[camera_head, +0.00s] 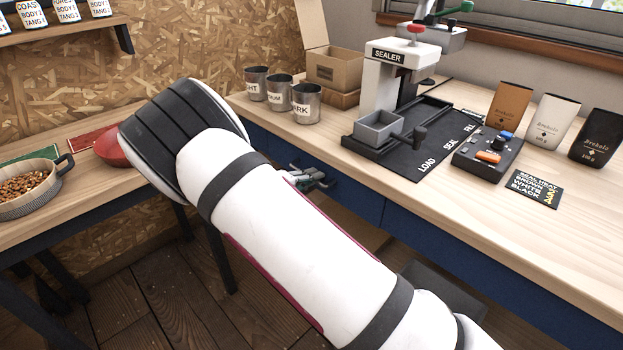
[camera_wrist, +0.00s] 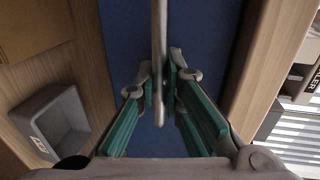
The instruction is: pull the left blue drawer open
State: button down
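The left blue drawer (camera_head: 345,190) is under the workbench top, and its front looks flush with the bench. My arm hides much of it in the head view. The drawer's blue front (camera_wrist: 205,35) fills the middle of the wrist view. Its grey bar handle (camera_wrist: 160,45) runs from the top edge to the middle there. My gripper (camera_wrist: 161,82) has its teal-padded fingers on either side of the handle's near end. The fingertips are close together and appear shut on the bar. In the head view my gripper (camera_head: 312,179) is at the drawer front, partly behind my forearm.
On the workbench (camera_head: 325,140) stand several metal cups, a cardboard box (camera_head: 335,68), the sealer (camera_head: 400,68), a control box (camera_head: 488,155) and coffee bags. A grey bin (camera_wrist: 52,125) is under the bench. A side table with a bean pan (camera_head: 28,188) is at left.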

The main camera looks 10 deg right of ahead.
jog(key=shift+a, duration=0.1)
jog(key=f+p+v, duration=0.1)
jog(key=f+v, duration=0.2)
jog(key=v, duration=1.1)
jog(key=a+f+p+v, duration=0.1)
jog(key=f+v, duration=0.2)
jog(key=v, duration=1.2)
jog(key=shift+s, duration=0.45)
jog(key=shift+f, duration=0.1)
jog(key=c, duration=1.7)
grip_release()
jog(key=shift+a, duration=0.1)
jog(key=v, duration=1.2)
